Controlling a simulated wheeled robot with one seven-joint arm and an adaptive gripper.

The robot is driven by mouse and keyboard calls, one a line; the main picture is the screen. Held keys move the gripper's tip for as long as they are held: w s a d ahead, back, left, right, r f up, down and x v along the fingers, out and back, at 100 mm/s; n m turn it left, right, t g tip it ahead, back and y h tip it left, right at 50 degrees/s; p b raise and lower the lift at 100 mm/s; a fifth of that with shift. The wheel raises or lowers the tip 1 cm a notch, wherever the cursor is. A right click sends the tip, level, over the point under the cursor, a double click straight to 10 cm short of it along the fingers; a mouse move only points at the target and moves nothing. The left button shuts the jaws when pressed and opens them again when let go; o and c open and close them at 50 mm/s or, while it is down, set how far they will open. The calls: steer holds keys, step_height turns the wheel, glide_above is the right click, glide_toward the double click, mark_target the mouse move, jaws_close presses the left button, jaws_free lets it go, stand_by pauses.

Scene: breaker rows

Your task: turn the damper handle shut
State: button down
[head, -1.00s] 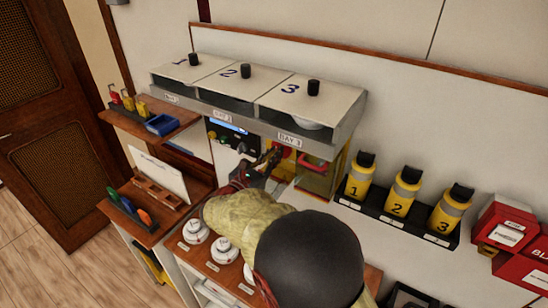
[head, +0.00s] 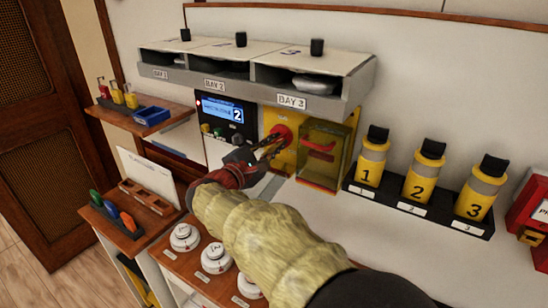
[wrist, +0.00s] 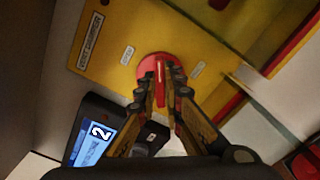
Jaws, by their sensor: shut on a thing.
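The damper handle is a red round knob with a raised grip bar (head: 280,133), on a yellow plate (wrist: 105,35) below the bay 3 shelf. It also shows in the wrist view (wrist: 155,66), where the grip bar points roughly up and down the picture. My gripper (wrist: 167,90) is shut on the grip bar, with one finger on each side. In the head view my gripper (head: 275,143) reaches the handle from the lower left and partly covers it. The fingers hide part of the knob. Small white labels on the plate are too blurred to read.
A blue-screen panel showing 2 (head: 222,117) is just left of the plate. A clear yellow box (head: 322,165) with a red handle inside is close on the right. Numbered yellow canisters (head: 417,175) stand further right. The bay shelf (head: 240,87) overhangs above.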

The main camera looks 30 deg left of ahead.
steer(key=m+b, duration=0.2)
steer(key=b, duration=0.1)
steer(key=f+m+b, duration=0.1)
steer(key=m+b, duration=0.1)
steer(key=b, duration=0.1)
steer(key=m+b, duration=0.2)
steer(key=b, duration=0.1)
steer(key=shift+r+m, duration=0.15)
steer(key=shift+m, duration=0.15)
steer(key=shift+b, duration=0.35)
steer(key=c, duration=2)
jaws_free()
steer(key=shift+c, duration=0.2)
steer(key=shift+o, duration=0.6)
steer(key=shift+r, duration=0.1)
steer(key=s+a, duration=0.1)
steer(key=s, duration=1.1)
